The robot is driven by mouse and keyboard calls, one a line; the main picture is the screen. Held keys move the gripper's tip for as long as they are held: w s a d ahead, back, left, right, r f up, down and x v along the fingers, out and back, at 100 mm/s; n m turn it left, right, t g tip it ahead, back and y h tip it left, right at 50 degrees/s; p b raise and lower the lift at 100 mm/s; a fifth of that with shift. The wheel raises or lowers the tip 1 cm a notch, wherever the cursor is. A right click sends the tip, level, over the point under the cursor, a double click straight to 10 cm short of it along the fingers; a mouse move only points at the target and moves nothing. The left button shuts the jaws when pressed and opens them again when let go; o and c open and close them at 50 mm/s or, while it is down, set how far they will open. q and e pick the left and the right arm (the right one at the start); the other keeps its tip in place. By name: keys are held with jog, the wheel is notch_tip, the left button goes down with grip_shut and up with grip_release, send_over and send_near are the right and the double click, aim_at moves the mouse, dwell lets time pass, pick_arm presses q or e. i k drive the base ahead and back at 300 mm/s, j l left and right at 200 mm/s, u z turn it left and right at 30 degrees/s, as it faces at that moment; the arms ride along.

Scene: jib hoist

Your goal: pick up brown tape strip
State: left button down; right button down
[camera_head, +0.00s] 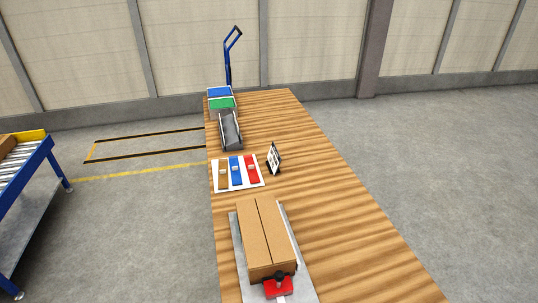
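The brown tape strip (223,180) lies on a white board (217,190) on the wooden table. It is the leftmost of three strips, beside a blue strip (236,178) and a red strip (252,175). Each strip seems to have a small pale tab or block on it. Neither of my grippers shows in the head view.
A brown carton (262,225) sits on a grey plate (236,255), with a red, black-knobbed device (278,287) at its near end. A small sign (274,158) stands right of the board. A grey chute (230,130) and blue and green bins (221,103) stand behind.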

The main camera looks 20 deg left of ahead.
aim_at(223, 179)
jog(key=k+j, duration=0.15)
jog(key=j, duration=0.2)
jog(key=k+j+u, duration=0.1)
jog(key=j, duration=0.25)
jog(key=k+j, duration=0.15)
jog(key=j, duration=0.2)
jog(key=k+j+u, duration=0.1)
jog(key=j, duration=0.3)
